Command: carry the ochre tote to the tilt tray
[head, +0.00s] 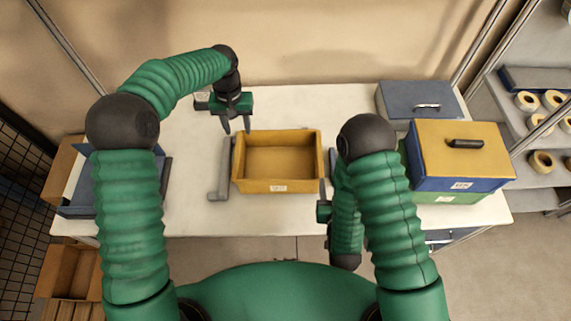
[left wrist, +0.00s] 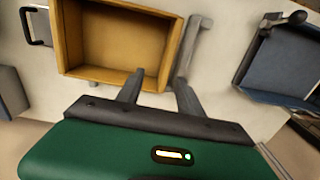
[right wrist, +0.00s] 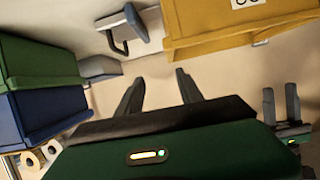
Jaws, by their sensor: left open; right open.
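The ochre tote (head: 278,186) stands upright and looks empty near the middle of the white table. It also shows in the left wrist view (left wrist: 85,72) and the right wrist view (right wrist: 215,40). My left gripper (head: 236,130) is open and empty, pointing down at the tote's far left corner, apart from it as far as I can tell. My right gripper (right wrist: 159,76) is open and empty at the tote's near right side; in the head view my own arm partly hides it. A blue-grey tray (head: 82,200), which looks like the tilt tray, is at the table's left end, partly behind my left arm.
A grey bar (head: 218,170) lies just left of the tote. At the right are a yellow-lidded box (head: 455,150) on blue and green bins and a grey handled box (head: 415,100). Shelves with tape reels (head: 541,160) stand far right.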

